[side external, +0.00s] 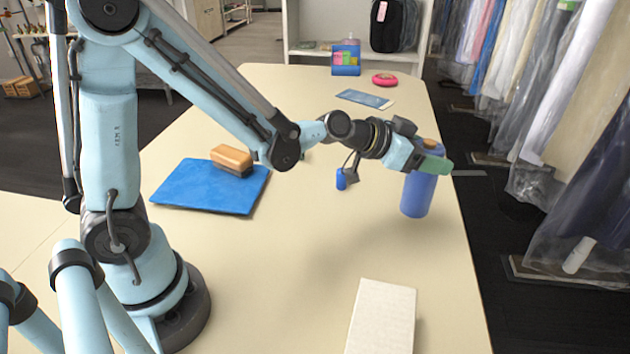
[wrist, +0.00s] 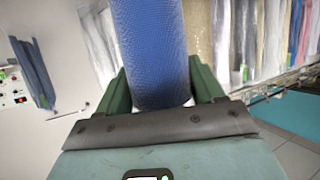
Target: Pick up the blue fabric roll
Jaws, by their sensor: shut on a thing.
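The blue fabric roll (side external: 418,196) is upright at the right side of the table in the side external view, with a tan top end. My gripper (side external: 436,163) is around its upper part, and one green finger hides some of the roll. In the wrist view the textured blue roll (wrist: 152,50) fills the space between the two green fingers of my gripper (wrist: 160,92). The fingers are shut on it. I cannot tell whether the roll's lower end touches the table.
A blue mat (side external: 205,200) with a wooden brush (side external: 232,160) lies left. A white box (side external: 382,318) is in front, a small blue spool (side external: 341,180) in the middle. A tablet (side external: 365,99), a pink ring (side external: 385,80) and a blue caddy (side external: 345,68) are at the back. Bagged garments (side external: 575,130) hang right.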

